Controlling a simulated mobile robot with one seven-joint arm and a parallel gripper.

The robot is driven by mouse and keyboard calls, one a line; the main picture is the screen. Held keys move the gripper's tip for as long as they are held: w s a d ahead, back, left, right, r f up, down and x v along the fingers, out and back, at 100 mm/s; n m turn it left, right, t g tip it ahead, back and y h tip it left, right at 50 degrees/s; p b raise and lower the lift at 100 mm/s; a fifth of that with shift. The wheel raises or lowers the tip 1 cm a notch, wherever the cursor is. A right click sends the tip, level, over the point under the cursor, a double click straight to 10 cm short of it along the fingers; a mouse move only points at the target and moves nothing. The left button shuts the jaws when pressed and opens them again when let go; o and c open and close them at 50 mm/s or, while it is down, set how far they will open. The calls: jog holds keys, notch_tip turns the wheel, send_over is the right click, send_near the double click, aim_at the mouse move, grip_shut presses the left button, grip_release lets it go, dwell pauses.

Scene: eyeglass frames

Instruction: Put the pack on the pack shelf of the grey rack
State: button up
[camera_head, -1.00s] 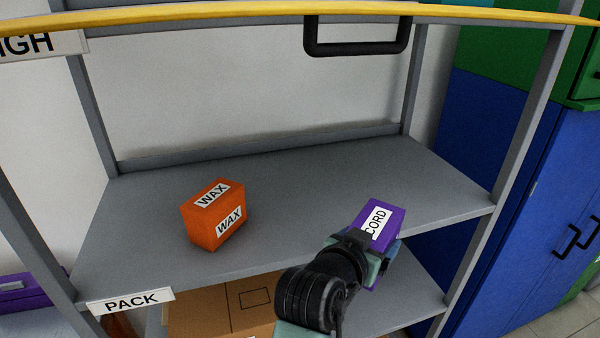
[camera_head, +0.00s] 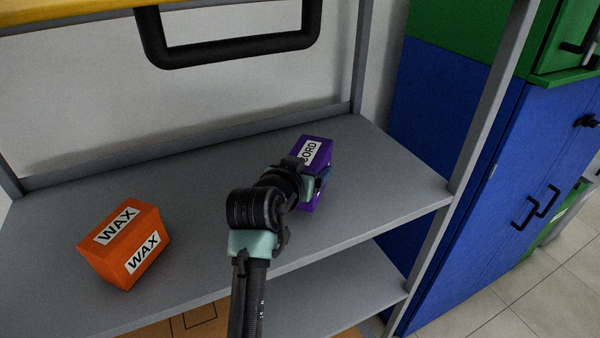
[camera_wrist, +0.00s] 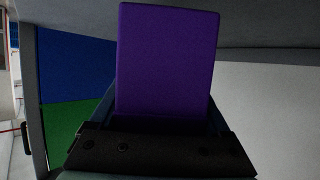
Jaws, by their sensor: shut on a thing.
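A purple pack (camera_head: 318,150) with a white label, partly covered and reading "ORD", is held by my gripper (camera_head: 312,186) over the right part of the grey rack's shelf (camera_head: 230,190). In the wrist view the purple pack (camera_wrist: 168,60) fills the middle, between the jaws (camera_wrist: 165,125). My gripper is shut on it. Its lower part is hidden by my gripper and wrist, so I cannot tell whether it touches the shelf. In the earlier head view this shelf carries a "PACK" label, which is out of view now.
An orange WAX box (camera_head: 125,245) stands on the same shelf to the left. A black handle (camera_head: 235,45) hangs above. A grey upright (camera_head: 480,120) bounds the shelf at right. A blue cabinet (camera_head: 480,150) stands beyond it. A lower shelf (camera_head: 340,290) lies beneath.

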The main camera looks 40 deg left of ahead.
notch_tip(320, 180, down, 4)
jog(key=shift+s+r+p, duration=0.15)
jog(key=shift+r+p, duration=0.05)
jog(key=shift+p, duration=0.25)
jog(key=shift+f, duration=0.1)
jog(key=o, duration=1.1)
jog(key=shift+w+f, duration=0.1)
jog(key=shift+w, duration=0.1)
jog(key=o, duration=0.3)
jog(key=shift+s, duration=0.1)
jog(key=shift+s, duration=0.1)
jog(key=b+v, duration=0.2)
jog(key=v, duration=1)
